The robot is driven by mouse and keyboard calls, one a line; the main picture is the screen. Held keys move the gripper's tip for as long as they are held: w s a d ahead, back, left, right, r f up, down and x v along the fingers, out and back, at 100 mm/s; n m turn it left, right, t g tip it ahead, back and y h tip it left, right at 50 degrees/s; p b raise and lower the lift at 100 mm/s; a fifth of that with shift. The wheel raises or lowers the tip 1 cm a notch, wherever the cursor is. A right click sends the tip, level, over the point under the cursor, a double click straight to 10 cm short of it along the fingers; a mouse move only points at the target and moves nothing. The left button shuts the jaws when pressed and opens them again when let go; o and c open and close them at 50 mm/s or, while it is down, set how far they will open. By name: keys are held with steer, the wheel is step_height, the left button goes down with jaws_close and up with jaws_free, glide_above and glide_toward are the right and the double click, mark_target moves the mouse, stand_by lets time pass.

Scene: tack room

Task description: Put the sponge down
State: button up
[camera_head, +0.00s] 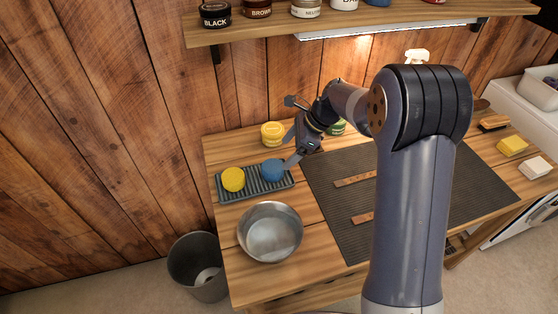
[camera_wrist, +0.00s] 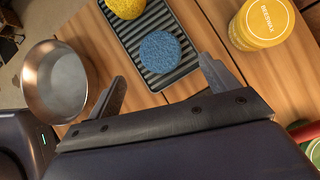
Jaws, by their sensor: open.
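A round blue sponge (camera_head: 273,170) lies on the right part of a grey ribbed tray (camera_head: 258,188). A round yellow sponge (camera_head: 233,179) lies on the tray's left part. My gripper (camera_head: 291,161) is close to the blue sponge, at the tray's right end. In the wrist view my gripper (camera_wrist: 163,78) is open, its fingers spread apart and nothing held between them. The blue sponge (camera_wrist: 160,52) shows beyond the fingertips, flat on the tray (camera_wrist: 178,78). The yellow sponge (camera_wrist: 125,6) is partly cut off at the top edge.
A metal bowl (camera_head: 270,232) stands in front of the tray. A yellow beeswax jar (camera_head: 272,134) stands behind it. A dark mat (camera_head: 330,205) with leather straps (camera_head: 355,180) lies to the right. A bin (camera_head: 198,268) stands on the floor. A shelf (camera_head: 330,25) with jars hangs above.

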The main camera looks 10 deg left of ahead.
steer(key=shift+v, duration=1.55)
steer(key=shift+c, duration=0.3)
jaws_close()
step_height(320, 180, up, 3)
steer(key=n+t+h+p, duration=0.1)
steer(key=n+h+p, duration=0.65)
steer(key=n, duration=0.55)
glide_above(273, 166)
steer(key=shift+y, duration=0.45)
steer(key=shift+f+b, duration=1.65)
steer(key=shift+f, duration=1.1)
